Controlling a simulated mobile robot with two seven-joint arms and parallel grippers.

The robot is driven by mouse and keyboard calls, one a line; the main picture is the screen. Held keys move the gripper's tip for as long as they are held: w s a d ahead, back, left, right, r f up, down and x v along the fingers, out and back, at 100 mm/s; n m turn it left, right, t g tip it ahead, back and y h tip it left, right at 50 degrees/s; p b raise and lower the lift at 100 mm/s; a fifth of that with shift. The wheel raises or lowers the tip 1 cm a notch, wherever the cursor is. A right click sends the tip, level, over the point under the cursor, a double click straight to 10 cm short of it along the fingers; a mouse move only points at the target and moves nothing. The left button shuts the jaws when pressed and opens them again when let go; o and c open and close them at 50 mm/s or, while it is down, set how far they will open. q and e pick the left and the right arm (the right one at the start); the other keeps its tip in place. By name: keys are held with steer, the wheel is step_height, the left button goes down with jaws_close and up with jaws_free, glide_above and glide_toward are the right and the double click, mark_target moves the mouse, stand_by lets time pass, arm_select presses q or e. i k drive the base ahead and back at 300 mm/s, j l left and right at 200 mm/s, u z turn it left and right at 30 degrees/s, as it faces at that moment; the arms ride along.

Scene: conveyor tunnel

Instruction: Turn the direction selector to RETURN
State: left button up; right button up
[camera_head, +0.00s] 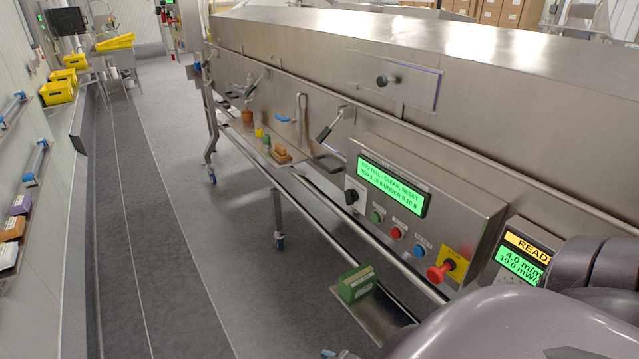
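The steel control panel (462,217) is on the side of the conveyor tunnel, right of centre. A black rotary knob (351,197) at its left end, below the green display (391,184), looks like the direction selector. Its pointer direction and label are too small to read. The display seems to read "TOO TALL - CLEAR, RESET" on its top line. Green (377,216), red (396,233) and blue (418,250) buttons run right of the knob. A purple-grey arm of mine fills the lower right corner. Neither gripper can be made out.
A red mushroom button (440,272) sticks out at the panel's lower right. A second screen (521,263) reading "READ..." is partly behind my arm. A green box (357,284) sits on a low shelf below the panel. The floor aisle (220,270) left of the tunnel is clear.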

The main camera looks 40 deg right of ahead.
mark_target(350, 197)
steer(key=i+z, duration=0.2)
steer(key=i, duration=0.3)
steer(key=i+j+z, duration=0.2)
steer(key=i, duration=0.3)
steer(key=z, duration=1.4)
